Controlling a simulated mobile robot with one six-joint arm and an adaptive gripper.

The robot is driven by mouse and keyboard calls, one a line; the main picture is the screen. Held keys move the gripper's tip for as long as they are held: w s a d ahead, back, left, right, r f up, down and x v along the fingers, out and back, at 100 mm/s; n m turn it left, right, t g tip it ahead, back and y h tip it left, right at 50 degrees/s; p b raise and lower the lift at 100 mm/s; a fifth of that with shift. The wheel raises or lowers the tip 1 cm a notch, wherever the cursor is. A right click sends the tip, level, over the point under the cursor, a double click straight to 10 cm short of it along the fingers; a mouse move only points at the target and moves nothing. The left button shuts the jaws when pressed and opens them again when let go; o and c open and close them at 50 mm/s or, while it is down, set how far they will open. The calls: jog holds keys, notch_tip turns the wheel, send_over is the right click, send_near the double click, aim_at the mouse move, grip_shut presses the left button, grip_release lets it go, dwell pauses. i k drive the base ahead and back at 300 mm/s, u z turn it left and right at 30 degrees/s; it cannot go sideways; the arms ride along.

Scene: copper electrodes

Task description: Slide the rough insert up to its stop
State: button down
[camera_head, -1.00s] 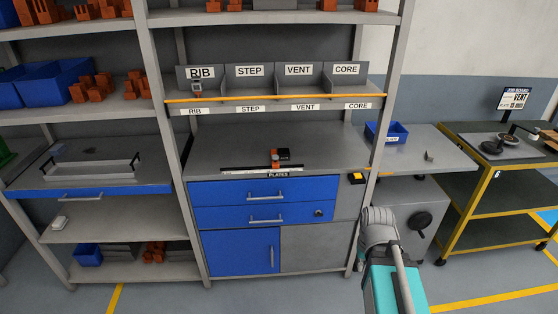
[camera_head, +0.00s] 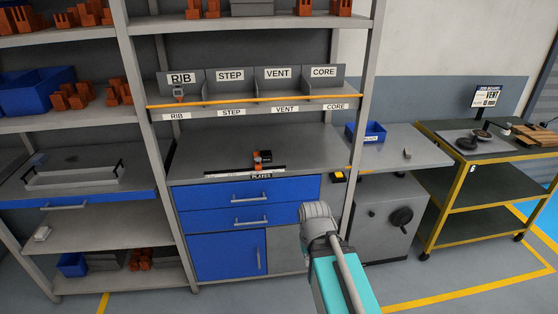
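I cannot tell for certain which thing is the rough insert. A small grey piece (camera_head: 407,153) lies on the grey side table (camera_head: 390,143); its details are too small to tell. An orange and black block (camera_head: 262,157) sits on the middle bench beside a dark strip marked PLATES. No stop can be made out. My gripper is not in view; only my teal and grey arm links show at the bottom, in front of the bench.
The rack (camera_head: 230,82) has bays marked RIB, STEP, VENT and CORE. A blue bin (camera_head: 366,132) stands on the side table. A yellow-framed cart (camera_head: 470,200) at the right carries dark round parts and a sign (camera_head: 487,97) reading VENT. Blue drawers (camera_head: 245,193) are shut. The floor in front is clear.

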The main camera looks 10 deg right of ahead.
aim_at(266, 155)
jog(key=u, duration=0.1)
jog(key=i, duration=1)
jog(key=z, duration=0.05)
